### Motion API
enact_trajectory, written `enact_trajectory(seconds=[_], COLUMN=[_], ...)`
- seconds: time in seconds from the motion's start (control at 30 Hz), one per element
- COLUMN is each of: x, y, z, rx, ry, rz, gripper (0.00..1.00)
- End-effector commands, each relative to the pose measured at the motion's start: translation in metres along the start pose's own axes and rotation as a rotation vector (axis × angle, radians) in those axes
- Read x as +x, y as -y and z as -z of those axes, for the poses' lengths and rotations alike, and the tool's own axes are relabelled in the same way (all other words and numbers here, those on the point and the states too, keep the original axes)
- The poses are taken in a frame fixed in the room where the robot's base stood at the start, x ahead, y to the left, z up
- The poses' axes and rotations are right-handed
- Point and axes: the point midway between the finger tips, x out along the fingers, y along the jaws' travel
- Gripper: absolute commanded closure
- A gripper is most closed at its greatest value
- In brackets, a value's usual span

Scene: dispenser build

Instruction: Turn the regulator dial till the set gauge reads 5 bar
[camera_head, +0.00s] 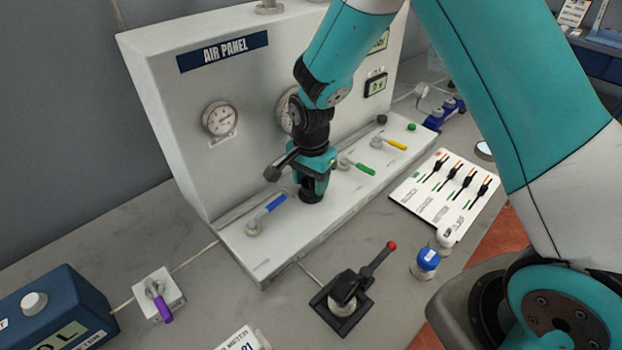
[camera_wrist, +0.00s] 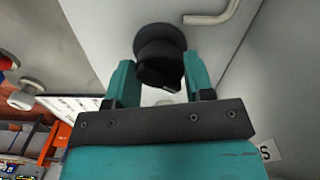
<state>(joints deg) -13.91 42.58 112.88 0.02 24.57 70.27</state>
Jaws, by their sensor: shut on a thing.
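The black regulator dial (camera_head: 311,196) stands on the ledge at the foot of the air panel, mostly hidden under my gripper (camera_head: 314,183). In the wrist view the round black dial (camera_wrist: 160,48) sits between the two teal fingers of my gripper (camera_wrist: 160,78), which is shut on it. A round white gauge (camera_head: 220,118) is on the panel face at the left. A second gauge (camera_head: 284,114) is partly hidden behind my arm. The labels and readings are too small to tell, and I cannot tell which is the set gauge.
Blue (camera_head: 268,208), green (camera_head: 357,166) and yellow (camera_head: 390,144) lever valves flank the dial on the ledge. A black lever with a red knob (camera_head: 345,292) stands in front. A white slider board (camera_head: 444,194) lies to the right. A purple-handled valve (camera_head: 160,298) is at the left.

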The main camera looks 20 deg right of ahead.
Motion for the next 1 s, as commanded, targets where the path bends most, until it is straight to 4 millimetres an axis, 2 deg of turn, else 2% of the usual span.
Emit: enact_trajectory(seconds=[0.13, 0.17, 0.2, 0.27, 0.53, 0.67, 0.77, 1.0], x=[-0.001, -0.001, -0.001, -0.001, -0.001, -0.010, -0.026, -0.087], y=[0.001, 0.001, 0.001, 0.001, 0.001, 0.001, 0.002, 0.002], z=[-0.001, -0.001, -0.001, -0.001, 0.000, 0.000, 0.000, 0.000], rx=[-0.004, -0.004, -0.004, -0.003, -0.003, -0.002, -0.002, -0.003], ry=[0.002, 0.002, 0.001, 0.001, 0.000, 0.000, -0.002, -0.003], rz=[0.004, 0.004, 0.004, 0.003, 0.002, 0.003, 0.007, 0.010], gripper=[0.76, 0.48, 0.38, 0.27, 0.27, 0.27, 0.27, 0.27])
